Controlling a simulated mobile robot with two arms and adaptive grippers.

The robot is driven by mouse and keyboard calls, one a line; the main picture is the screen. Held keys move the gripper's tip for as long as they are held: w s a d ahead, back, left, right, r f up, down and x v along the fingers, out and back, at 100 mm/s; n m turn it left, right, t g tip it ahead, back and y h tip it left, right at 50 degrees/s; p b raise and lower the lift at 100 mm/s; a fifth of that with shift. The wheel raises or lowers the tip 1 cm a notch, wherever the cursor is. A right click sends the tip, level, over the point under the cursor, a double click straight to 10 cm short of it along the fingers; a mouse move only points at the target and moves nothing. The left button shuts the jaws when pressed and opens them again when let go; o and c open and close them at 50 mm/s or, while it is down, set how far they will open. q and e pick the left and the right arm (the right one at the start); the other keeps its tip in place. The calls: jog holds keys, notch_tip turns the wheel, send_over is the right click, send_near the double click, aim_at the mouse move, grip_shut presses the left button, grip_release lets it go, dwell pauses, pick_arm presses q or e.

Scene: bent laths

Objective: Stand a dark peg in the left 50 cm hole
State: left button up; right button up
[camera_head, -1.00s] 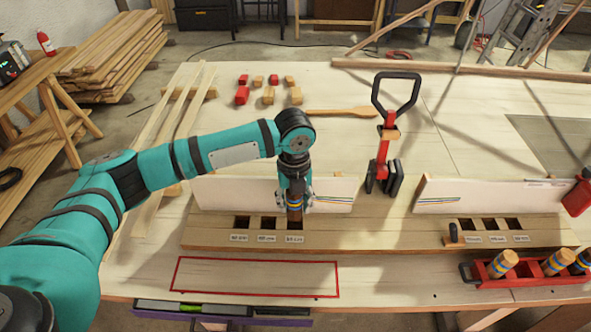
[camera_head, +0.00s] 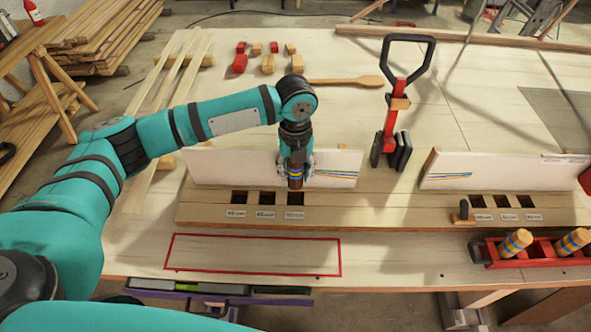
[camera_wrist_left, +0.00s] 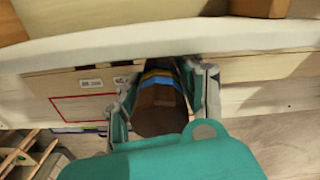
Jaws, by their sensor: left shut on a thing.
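My left gripper (camera_head: 295,172) points down and is shut on a peg (camera_head: 295,183) with a dark brown end. In the left wrist view the peg (camera_wrist_left: 160,112) sits between the fingers and shows blue and yellow bands. In the head view the peg's lower end is at the back edge of the rightmost hole (camera_head: 295,199) of the left group of three. That hole shows dark and open in front of it. I cannot tell whether the tip has entered. The small labels are hard to read. My right gripper is not in view.
A white upright panel (camera_head: 228,167) stands behind the left holes. Three more holes (camera_head: 502,201) lie at the right of the wooden board (camera_head: 380,207). A red rack (camera_head: 495,259) holds banded pegs. A red and black handled tool (camera_head: 390,120) stands mid-table. The red-outlined area (camera_head: 252,256) is empty.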

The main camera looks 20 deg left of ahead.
aim_at(296, 186)
pick_arm(q)
notch_tip(296, 186, down, 4)
jog(key=b, duration=0.3)
jog(key=shift+r, duration=0.2)
jog(key=shift+f, duration=0.7)
jog(key=shift+f, duration=0.55)
jog(key=shift+f+b, duration=0.5)
jog(key=shift+f, duration=0.45)
jog(key=o, duration=1.3)
jog(key=shift+r, duration=0.1)
notch_tip(296, 186, up, 9)
jog(key=p, duration=1)
